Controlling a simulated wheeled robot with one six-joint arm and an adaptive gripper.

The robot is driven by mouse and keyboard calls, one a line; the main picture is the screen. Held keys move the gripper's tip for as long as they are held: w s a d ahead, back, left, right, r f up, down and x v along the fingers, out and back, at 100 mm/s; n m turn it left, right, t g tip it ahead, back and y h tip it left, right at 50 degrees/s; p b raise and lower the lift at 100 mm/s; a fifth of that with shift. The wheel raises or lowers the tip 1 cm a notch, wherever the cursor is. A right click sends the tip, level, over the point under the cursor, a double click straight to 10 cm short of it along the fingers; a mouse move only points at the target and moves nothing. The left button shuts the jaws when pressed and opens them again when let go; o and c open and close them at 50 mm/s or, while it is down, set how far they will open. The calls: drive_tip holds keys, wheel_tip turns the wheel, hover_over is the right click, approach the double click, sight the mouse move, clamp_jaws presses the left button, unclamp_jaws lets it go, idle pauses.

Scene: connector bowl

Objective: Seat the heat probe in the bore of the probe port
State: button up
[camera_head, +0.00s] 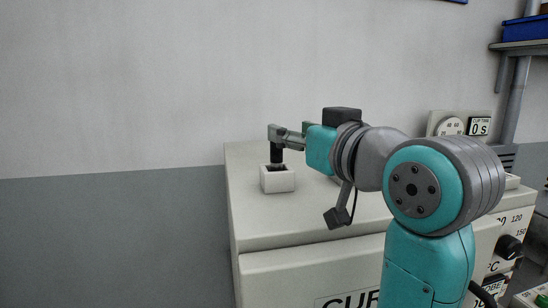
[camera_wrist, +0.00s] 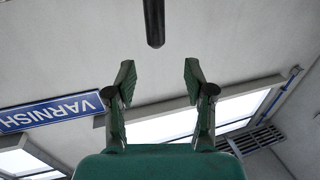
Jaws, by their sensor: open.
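The probe port is a small white block (camera_head: 277,181) on top of the cream cabinet, with a dark opening in its top. The heat probe (camera_head: 276,154) is a dark rod standing upright, its lower end at or in that opening; I cannot tell how deep it sits. My gripper (camera_head: 277,132) is at the probe's upper part in the head view, with its fingers reaching left. In the wrist view my gripper (camera_wrist: 158,72) is open with nothing between its fingers. The rod's rounded end (camera_wrist: 154,28) shows at the top centre, apart from both fingertips.
The cream cabinet (camera_head: 255,215) has a broad, mostly clear top; my arm crosses its right side. A dial and timer panel (camera_head: 460,125) stands at the back right. A shelf with a blue bin (camera_head: 524,30) is at the upper right. A blue VARNISH sign (camera_wrist: 52,112) appears upside down.

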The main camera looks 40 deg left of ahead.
sight(276, 158)
drive_tip(key=shift+w+f+x, duration=0.15)
drive_tip(key=shift+x, duration=1.7)
drive_tip(key=shift+w+f+x, duration=0.1)
drive_tip(key=shift+f+x, duration=0.05)
drive_tip(key=shift+x, duration=1.65)
drive_tip(key=shift+d, duration=0.15)
clamp_jaws()
